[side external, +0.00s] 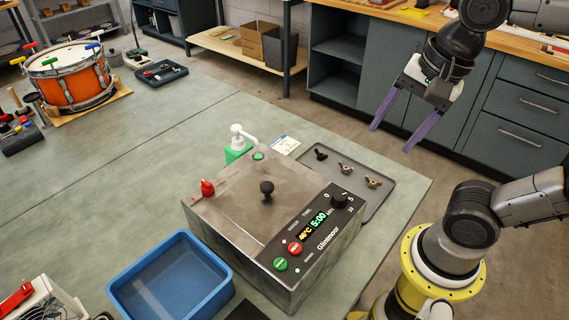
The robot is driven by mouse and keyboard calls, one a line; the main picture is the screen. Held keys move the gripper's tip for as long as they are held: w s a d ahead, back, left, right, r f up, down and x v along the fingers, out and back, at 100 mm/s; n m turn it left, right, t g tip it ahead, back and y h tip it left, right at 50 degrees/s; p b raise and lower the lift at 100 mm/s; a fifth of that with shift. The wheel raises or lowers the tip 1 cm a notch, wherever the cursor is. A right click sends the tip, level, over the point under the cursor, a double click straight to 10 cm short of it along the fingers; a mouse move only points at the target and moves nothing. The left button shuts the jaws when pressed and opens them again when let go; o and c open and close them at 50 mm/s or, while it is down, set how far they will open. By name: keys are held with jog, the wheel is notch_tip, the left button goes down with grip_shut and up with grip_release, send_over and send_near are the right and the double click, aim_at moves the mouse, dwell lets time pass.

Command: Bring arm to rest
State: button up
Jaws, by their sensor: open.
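My gripper (406,121) hangs at the upper right with its two purple fingers spread apart and nothing between them. It is in the air, to the right of and well clear of the bench things. Below and left of it stands a grey metal machine (226,221) with a black knob on its lid, a red knob at its left and a lit display reading 5:00.
A blue bin (170,279) sits left of the machine. A grey tray (377,196) with several wing-nut-like parts lies behind it, near a green pump bottle (238,148). An orange drum (67,78) stands far left. Cabinets (398,75) stand behind my gripper.

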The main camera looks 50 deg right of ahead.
jog(key=f+n, duration=0.1)
jog(key=n, duration=0.4)
jog(key=f+n+t, duration=0.1)
jog(key=n, duration=0.5)
jog(key=d+f+n+t, duration=0.1)
jog(key=n, duration=0.4)
jog(key=shift+s+d+f, duration=0.1)
jog(key=shift+s, duration=0.2)
